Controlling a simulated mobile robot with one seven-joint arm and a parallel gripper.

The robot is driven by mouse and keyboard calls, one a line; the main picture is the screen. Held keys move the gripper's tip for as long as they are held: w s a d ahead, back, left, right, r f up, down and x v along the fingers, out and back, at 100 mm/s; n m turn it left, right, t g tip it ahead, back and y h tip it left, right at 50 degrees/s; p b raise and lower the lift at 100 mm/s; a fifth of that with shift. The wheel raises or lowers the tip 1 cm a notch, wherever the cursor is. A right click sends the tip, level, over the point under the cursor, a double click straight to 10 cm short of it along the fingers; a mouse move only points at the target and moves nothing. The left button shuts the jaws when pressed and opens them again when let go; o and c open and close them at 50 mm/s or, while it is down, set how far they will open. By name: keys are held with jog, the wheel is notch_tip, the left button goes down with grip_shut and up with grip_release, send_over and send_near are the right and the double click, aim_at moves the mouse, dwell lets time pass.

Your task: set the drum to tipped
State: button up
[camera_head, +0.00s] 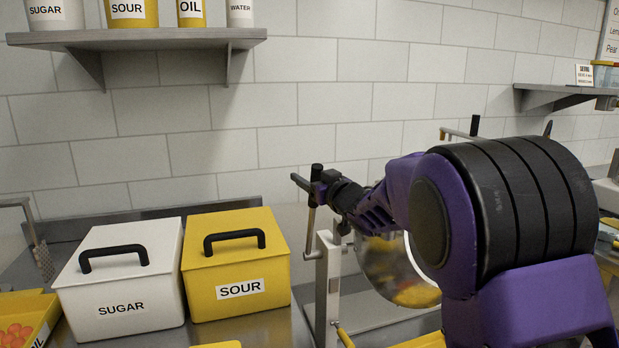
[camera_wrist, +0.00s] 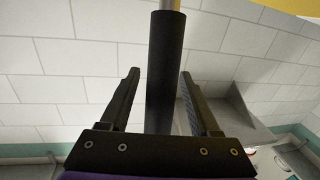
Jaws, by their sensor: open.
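The drum (camera_head: 385,262) is a shiny metal bowl on a grey stand (camera_head: 328,275), with yellow and orange pieces showing in it. My arm hides its right part, and I cannot tell its exact tilt. A lever with a black grip (camera_head: 317,172) rises at the left of the stand. My gripper (camera_head: 305,182) is at the lever's top. In the wrist view the black grip (camera_wrist: 160,65) stands between the two fingers of my open gripper (camera_wrist: 159,75), with a visible gap on each side.
A white SUGAR bin (camera_head: 120,280) and a yellow SOUR bin (camera_head: 238,265) stand left of the drum. A yellow tray (camera_head: 35,315) with orange pieces is at the far left. A wall shelf (camera_head: 140,40) with containers hangs above. Another shelf (camera_head: 565,97) is at right.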

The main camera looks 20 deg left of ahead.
grip_shut()
dwell(1.3)
